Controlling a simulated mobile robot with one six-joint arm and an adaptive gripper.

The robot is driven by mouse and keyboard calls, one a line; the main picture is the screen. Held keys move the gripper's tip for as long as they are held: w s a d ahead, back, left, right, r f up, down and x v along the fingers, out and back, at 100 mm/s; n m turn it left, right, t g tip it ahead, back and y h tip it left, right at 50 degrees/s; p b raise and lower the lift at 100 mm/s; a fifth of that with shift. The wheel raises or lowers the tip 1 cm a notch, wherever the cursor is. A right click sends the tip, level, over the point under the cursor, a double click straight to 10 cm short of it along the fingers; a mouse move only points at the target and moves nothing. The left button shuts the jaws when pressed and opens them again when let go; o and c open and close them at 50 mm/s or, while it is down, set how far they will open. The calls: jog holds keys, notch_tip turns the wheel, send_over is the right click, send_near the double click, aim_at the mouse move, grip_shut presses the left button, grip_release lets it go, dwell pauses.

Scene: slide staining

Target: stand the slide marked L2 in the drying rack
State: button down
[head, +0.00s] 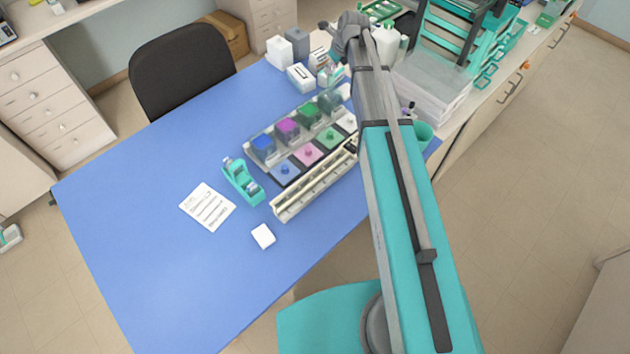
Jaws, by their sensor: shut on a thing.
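My gripper (331,75) is at the far end of my arm, small and partly hidden by my wrist. It is low over the back end of the row of staining jars. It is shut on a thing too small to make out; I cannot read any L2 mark. A long cream slotted rack (293,204), which looks like the drying rack, lies along the front of the jars, its far end behind my arm. The jars include a blue one (263,146), a magenta one (287,130) and a green one (309,114).
Coloured lids with knobs, such as the pink one (309,154), lie between jars and rack. A teal dispenser (243,182), a written card (208,207) and a white square (263,236) are at left. White boxes (301,77) stand behind. The blue table's (140,230) left side is clear.

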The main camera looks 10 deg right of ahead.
jog(key=shift+r+p, duration=0.85)
jog(key=shift+s+f, duration=0.1)
jog(key=shift+s, duration=0.05)
